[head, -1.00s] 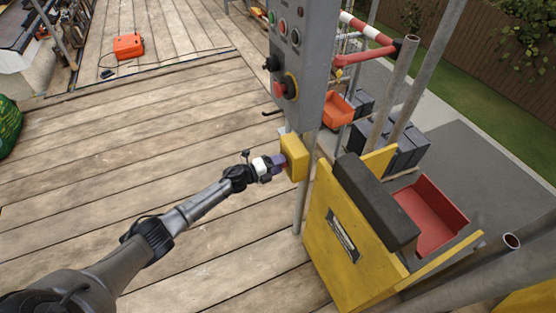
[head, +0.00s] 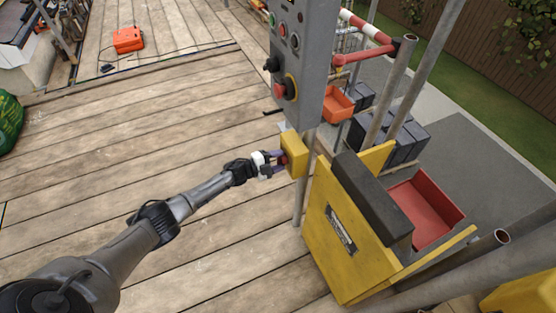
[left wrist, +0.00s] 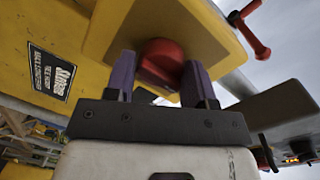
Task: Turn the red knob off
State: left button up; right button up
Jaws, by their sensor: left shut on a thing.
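The red knob (left wrist: 160,62) is a round knob on the face of a small yellow box. In the head view the box (head: 297,155) is fixed to the pole below the grey control panel, and the knob (head: 284,159) is mostly hidden by my fingers. My left gripper (head: 278,160) is at the box's left face. In the left wrist view its two purple fingers stand on either side of the knob, shut on it. My right gripper is not in view.
The grey control panel (head: 303,60) with several buttons hangs just above the box. A yellow bin with a black top edge (head: 370,205) stands close at the right, beside metal poles (head: 392,85).

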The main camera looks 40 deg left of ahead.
pick_arm(q)
jog(key=shift+w+d+r, duration=0.1)
jog(key=shift+w+r, duration=0.05)
jog(key=shift+r, duration=0.25)
jog(key=o, duration=0.9)
jog(key=shift+f, duration=0.15)
jog(key=p+v, duration=0.4)
jog(key=v, duration=1)
jog(key=shift+w+f, duration=0.1)
